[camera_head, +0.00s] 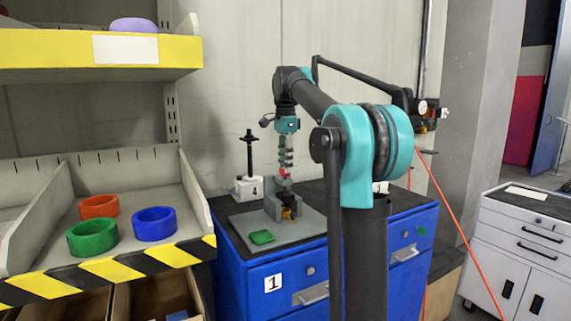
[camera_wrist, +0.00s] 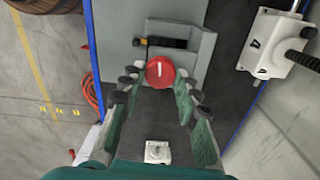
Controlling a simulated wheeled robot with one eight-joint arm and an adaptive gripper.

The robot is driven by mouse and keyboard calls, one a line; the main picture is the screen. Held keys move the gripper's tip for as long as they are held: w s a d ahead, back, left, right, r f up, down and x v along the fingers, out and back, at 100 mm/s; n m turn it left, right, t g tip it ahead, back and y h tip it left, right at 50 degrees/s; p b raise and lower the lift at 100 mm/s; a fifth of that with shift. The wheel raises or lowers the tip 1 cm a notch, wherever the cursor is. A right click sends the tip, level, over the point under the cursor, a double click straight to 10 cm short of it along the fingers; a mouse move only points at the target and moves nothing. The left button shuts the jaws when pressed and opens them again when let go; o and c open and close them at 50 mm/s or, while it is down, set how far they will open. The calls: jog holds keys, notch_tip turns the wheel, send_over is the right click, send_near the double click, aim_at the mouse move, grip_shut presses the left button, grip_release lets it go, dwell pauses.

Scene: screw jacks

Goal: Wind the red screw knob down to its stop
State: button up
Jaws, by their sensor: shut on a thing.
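The red screw knob (camera_wrist: 160,72) is round, with a short white mark on its face, and sits at the edge of a grey block (camera_wrist: 198,42) in the wrist view. My gripper (camera_wrist: 160,78) has its fingertips on the knob's left and right sides, shut on it. In the head view my gripper (camera_head: 286,168) reaches down from above to the red knob (camera_head: 283,173), mostly covered by the fingers. The grey block (camera_head: 272,207) stands below it on a grey plate (camera_head: 300,229). A dark bar with an orange end (camera_wrist: 142,42) lies in the block's slot.
A white-based jack with a black screw (camera_head: 247,187) stands left of my gripper; its white base (camera_wrist: 272,42) also shows at the wrist view's right. A green piece (camera_head: 262,237) lies on the plate. A small white block (camera_wrist: 157,152) sits between my fingers' bases. A shelf (camera_head: 110,262) is left.

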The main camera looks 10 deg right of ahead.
jog(key=m, duration=0.4)
jog(key=shift+m, duration=0.3)
jog(key=m, duration=0.4)
jog(key=shift+m, duration=0.3)
jog(key=m, duration=0.4)
jog(key=shift+m, duration=2.4)
jog(key=o, duration=1.1)
jog(key=shift+o, duration=0.2)
notch_tip(320, 180, up, 12)
